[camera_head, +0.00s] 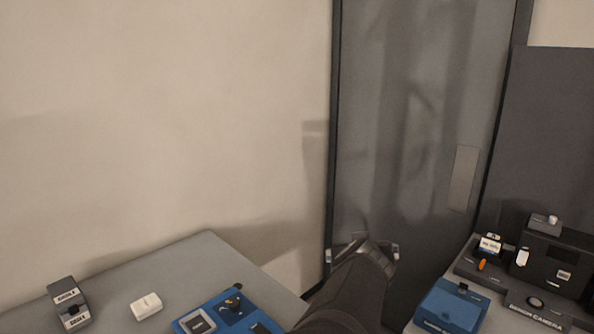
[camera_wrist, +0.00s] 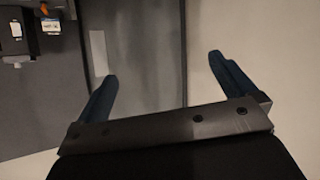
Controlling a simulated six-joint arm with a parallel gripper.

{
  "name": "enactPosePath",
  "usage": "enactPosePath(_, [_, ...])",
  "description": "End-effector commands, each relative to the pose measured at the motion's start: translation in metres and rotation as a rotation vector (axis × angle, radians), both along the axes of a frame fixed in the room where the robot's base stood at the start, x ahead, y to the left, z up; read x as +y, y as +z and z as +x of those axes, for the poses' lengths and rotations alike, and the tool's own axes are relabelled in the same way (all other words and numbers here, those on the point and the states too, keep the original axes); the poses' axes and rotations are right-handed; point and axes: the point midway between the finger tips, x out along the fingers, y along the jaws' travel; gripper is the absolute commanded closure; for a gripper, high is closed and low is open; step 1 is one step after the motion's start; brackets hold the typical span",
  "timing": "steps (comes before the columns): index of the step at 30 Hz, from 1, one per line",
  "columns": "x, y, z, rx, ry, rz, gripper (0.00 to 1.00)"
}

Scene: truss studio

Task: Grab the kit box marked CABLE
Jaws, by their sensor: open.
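I cannot read the word CABLE for certain on any box. A small dark box (camera_head: 68,300) with white labels on its top and front stands at the left of the left table; its lettering is too small to read surely. A small white labelled box (camera_head: 490,244) sits on the right-hand unit; its print is also unclear. A labelled item (camera_wrist: 51,25) shows at the top left in the wrist view. My gripper (camera_head: 362,254) is open and empty, in the air before the grey door, between the two surfaces and apart from both. Its spread fingers (camera_wrist: 162,68) show in the wrist view.
The left grey table (camera_head: 205,258) also holds a white block (camera_head: 146,306) and a blue tray (camera_head: 222,316) with parts. On the right, a blue box (camera_head: 452,304) and a black unit marked CAMERA (camera_head: 548,262) crowd the surface. A grey door (camera_head: 410,120) stands behind.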

Motion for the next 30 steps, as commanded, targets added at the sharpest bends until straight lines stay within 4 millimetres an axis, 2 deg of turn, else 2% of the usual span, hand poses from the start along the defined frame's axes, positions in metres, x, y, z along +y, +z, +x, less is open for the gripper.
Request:
enactPosePath(2, [0.000, 0.000, 0.000, 0.000, 0.000, 0.000, 0.00])
enactPosePath(4, [0.000, 0.000, 0.000, 0.000, 0.000, 0.000, 0.08])
enactPosePath(12, [0.001, 0.000, 0.001, 0.000, 0.003, 0.001, 0.08])
enactPosePath(14, [0.005, 0.001, 0.006, 0.003, 0.016, 0.005, 0.08])
enactPosePath(17, [0.025, 0.004, 0.026, 0.019, 0.075, 0.023, 0.08])
enactPosePath(20, [0.064, 0.007, 0.058, 0.051, 0.177, 0.055, 0.08])
enactPosePath(23, [0.116, 0.009, 0.092, 0.098, 0.291, 0.086, 0.08])
enactPosePath(27, [0.195, 0.009, 0.128, 0.176, 0.437, 0.120, 0.08])
enactPosePath(29, [0.231, 0.007, 0.139, 0.214, 0.494, 0.128, 0.08])
enactPosePath(30, [0.256, 0.005, 0.145, 0.240, 0.532, 0.131, 0.08])
